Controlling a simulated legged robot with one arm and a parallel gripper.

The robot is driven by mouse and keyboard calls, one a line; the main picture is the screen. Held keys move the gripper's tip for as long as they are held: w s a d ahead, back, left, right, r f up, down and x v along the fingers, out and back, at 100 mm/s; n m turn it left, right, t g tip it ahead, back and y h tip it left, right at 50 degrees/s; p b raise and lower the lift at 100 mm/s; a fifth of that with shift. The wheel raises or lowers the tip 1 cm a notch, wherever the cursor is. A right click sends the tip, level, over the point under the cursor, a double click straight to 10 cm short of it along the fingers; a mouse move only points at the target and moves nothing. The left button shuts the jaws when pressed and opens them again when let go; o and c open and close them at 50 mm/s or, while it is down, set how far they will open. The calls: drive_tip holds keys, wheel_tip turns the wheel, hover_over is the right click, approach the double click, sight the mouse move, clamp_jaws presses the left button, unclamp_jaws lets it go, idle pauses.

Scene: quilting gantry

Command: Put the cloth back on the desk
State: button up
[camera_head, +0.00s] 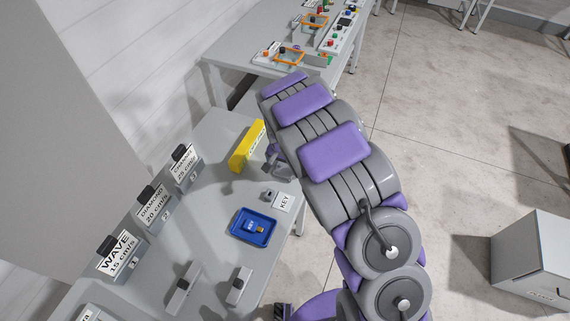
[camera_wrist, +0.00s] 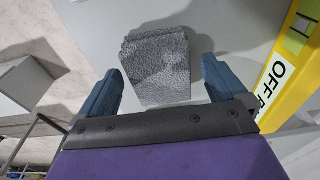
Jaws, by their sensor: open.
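A folded grey cloth (camera_wrist: 155,65) lies over the pale desk (camera_wrist: 225,25) in the wrist view, between the two fingers of my gripper (camera_wrist: 160,70). The blue-grey fingers are spread, one at each side of the cloth, with a gap at the right. I cannot tell whether the left finger touches it. In the head view my gripper (camera_head: 275,160) is low over the right edge of the desk (camera_head: 205,210), beside the yellow bar, and is partly hidden by my arm. The cloth is not clear there.
A yellow bar (camera_head: 247,146) stands close to the gripper; it also shows in the wrist view (camera_wrist: 292,65). A KEY label (camera_head: 284,202), blue tray (camera_head: 253,227) and several labelled blocks (camera_head: 121,255) are on the desk. A second table (camera_head: 245,52) with control panels stands behind.

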sight(284, 169)
drive_tip(key=shift+r, duration=0.1)
wheel_tip(284, 169, up, 11)
drive_tip(key=s+p, duration=0.1)
drive_tip(key=s+d+r, duration=0.7)
drive_tip(key=d+r, duration=0.1)
drive_tip(key=r, duration=0.1)
drive_tip(key=s+d+r+n+g, duration=0.1)
drive_tip(key=s+d+r, duration=0.1)
drive_tip(key=s, duration=0.8)
drive_tip(key=s+d+r+n+g, duration=0.1)
drive_tip(key=s+d+r, duration=0.1)
drive_tip(key=s, duration=0.8)
drive_tip(key=s+d+r+n+g, duration=0.1)
drive_tip(key=s+d, duration=0.3)
drive_tip(key=s, duration=0.7)
drive_tip(key=shift+d+r+n, duration=0.3)
drive_tip(key=shift+r+n, duration=0.2)
drive_tip(key=shift+r, duration=0.25)
drive_tip(key=shift+f, duration=0.25)
